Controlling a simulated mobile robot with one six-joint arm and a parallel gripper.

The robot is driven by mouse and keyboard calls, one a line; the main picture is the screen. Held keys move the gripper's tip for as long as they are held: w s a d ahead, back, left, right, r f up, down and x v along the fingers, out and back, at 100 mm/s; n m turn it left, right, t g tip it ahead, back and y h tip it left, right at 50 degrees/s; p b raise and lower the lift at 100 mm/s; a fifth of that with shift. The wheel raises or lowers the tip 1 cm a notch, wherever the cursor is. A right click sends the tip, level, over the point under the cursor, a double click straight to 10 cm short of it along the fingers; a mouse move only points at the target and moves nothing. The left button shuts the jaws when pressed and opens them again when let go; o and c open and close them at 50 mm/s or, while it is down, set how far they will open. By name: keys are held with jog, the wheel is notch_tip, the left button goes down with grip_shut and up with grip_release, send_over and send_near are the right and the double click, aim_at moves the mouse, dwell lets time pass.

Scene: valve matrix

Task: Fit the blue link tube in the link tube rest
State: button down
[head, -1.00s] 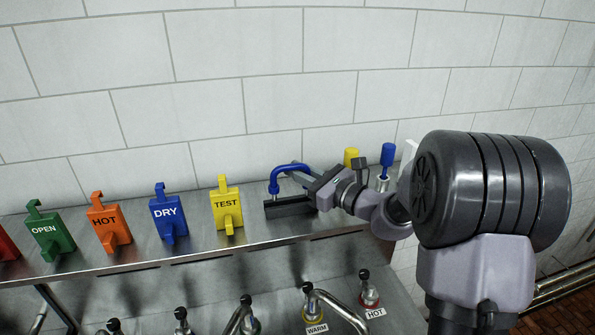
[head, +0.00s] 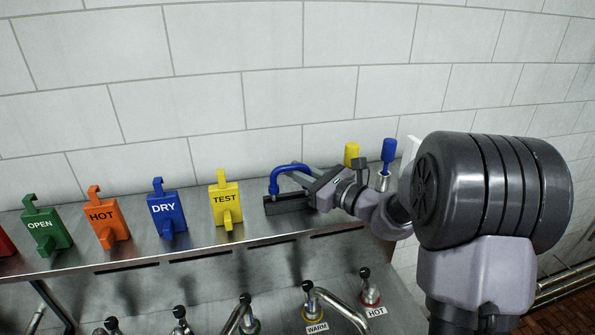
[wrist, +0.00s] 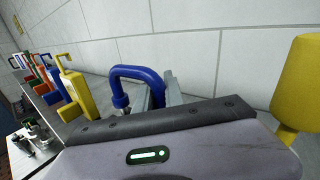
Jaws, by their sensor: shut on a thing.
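The blue link tube (head: 287,170) is a bent, U-shaped tube near the right part of the shelf. My gripper (head: 306,180) is shut on it, with the fingers at its right side. In the wrist view the tube (wrist: 133,72) arches up beyond the gripper body, with a blue collar at its left end. The link tube rest (head: 285,204) looks like the dark block on the shelf just below the tube. The tube's left end is at or just above this block; I cannot tell whether it is seated. My gripper hides the tube's right end.
Yellow TEST (head: 226,200), blue DRY (head: 167,212), orange HOT (head: 108,222) and green OPEN (head: 45,232) tags stand left on the steel shelf. Yellow (head: 351,154) and blue (head: 388,151) capped posts stand behind my arm. Valves with pipes lie below the shelf. A tiled wall is behind.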

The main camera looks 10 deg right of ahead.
jog(key=shift+f+b, duration=1)
jog(key=shift+f, duration=0.15)
jog(key=c, duration=1.3)
grip_release()
jog(key=shift+r, duration=0.1)
jog(key=shift+c, duration=0.2)
jog(key=b+v, duration=0.2)
jog(key=v, duration=1.5)
jog(key=shift+s, duration=0.2)
jog(key=shift+d, duration=0.15)
notch_tip(320, 180, up, 8)
jog(key=p, duration=0.6)
